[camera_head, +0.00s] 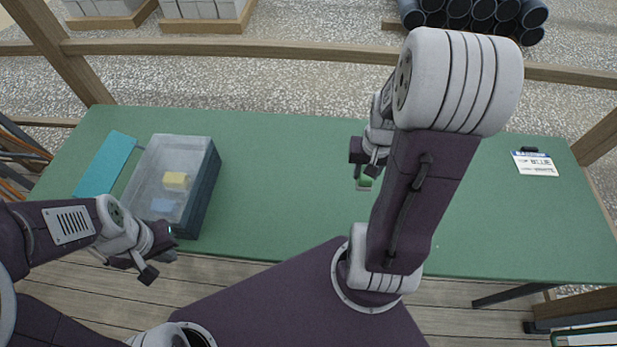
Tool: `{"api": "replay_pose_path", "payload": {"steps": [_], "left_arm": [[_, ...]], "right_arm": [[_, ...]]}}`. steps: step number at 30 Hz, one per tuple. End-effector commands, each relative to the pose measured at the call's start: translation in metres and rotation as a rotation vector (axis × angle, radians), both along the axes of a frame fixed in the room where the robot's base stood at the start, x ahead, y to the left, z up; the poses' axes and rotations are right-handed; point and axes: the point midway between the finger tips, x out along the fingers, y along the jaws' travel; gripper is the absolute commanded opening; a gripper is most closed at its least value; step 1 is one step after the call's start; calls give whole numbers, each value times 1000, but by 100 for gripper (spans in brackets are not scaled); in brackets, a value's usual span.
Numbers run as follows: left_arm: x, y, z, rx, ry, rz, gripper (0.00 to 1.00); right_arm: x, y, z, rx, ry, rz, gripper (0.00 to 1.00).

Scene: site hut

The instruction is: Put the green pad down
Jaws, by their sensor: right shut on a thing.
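The green pad (364,182) is a small green piece with a pinkish lower edge, mostly hidden by my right gripper. My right gripper (364,174) is shut on it, over the middle-right of the green table (275,180). I cannot tell whether the pad touches the tabletop. My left gripper (158,266) is in front of the table's front edge, below the bin, with its fingers apart and nothing between them.
A grey bin (207,195) on the left of the table holds a yellow block (176,181) and a light blue block (164,205). A teal board (105,165) lies left of it. The table's middle is clear.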

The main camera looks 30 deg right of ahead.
Motion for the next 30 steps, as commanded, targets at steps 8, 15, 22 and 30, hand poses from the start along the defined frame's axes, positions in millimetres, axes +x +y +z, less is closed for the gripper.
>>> {"api": "replay_pose_path", "payload": {"steps": [8,15,22,30], "left_arm": [[0,0,-6,0,0,0,0],[0,0,-9,0,0,0,0],[0,0,-11,0,0,0,0],[0,0,-16,0,0,0,0]], "right_arm": [[47,41,-38,2,5,13,0],[85,73,-66,0,2,7,0],[89,76,-76,0,1,3,0],[89,76,-110,1,0,3,0]]}}
